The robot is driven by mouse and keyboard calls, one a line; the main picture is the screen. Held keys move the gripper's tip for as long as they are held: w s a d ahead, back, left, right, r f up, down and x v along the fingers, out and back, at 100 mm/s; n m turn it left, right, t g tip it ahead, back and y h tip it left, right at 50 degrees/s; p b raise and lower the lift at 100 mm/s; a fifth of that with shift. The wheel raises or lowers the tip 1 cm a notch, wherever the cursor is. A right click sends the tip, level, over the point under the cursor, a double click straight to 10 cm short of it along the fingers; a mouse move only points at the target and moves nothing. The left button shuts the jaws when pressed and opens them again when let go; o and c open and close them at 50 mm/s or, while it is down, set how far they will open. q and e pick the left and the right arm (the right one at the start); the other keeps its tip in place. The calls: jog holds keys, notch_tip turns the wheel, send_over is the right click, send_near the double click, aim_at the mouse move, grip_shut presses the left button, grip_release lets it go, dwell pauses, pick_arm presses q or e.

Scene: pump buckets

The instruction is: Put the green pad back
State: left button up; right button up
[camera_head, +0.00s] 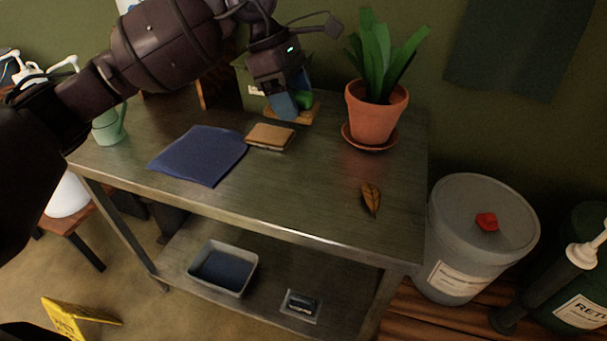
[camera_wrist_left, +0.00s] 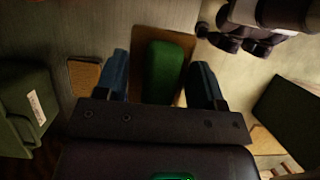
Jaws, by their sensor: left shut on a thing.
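My left gripper (camera_head: 294,108) reaches over the back of the table with its blue fingers pointing down. It is shut on the green pad (camera_head: 305,101), a small rounded green block. In the left wrist view the pad (camera_wrist_left: 163,72) lies between the two blue fingers (camera_wrist_left: 162,85). My right gripper is not in view.
A potted plant (camera_head: 374,112) stands close on the right. A tan pad (camera_head: 270,136) and a blue cloth (camera_head: 200,155) lie in front. A dark green box (camera_wrist_left: 25,105) shows left in the wrist view. A dry leaf (camera_head: 371,198) lies front right.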

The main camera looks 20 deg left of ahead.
pick_arm(q)
jog(key=shift+w+f, duration=0.2)
jog(key=shift+w, duration=0.15)
jog(key=b, duration=0.1)
send_over(302, 194)
jog(key=a, duration=0.1)
jog(key=f, duration=1.5)
jog(key=shift+a+f, duration=0.2)
jog(key=shift+f, duration=0.1)
jog(key=shift+f+b, duration=0.3)
jog(key=shift+f, duration=1.7)
jog(key=o, duration=0.9)
jog(key=shift+f, duration=0.1)
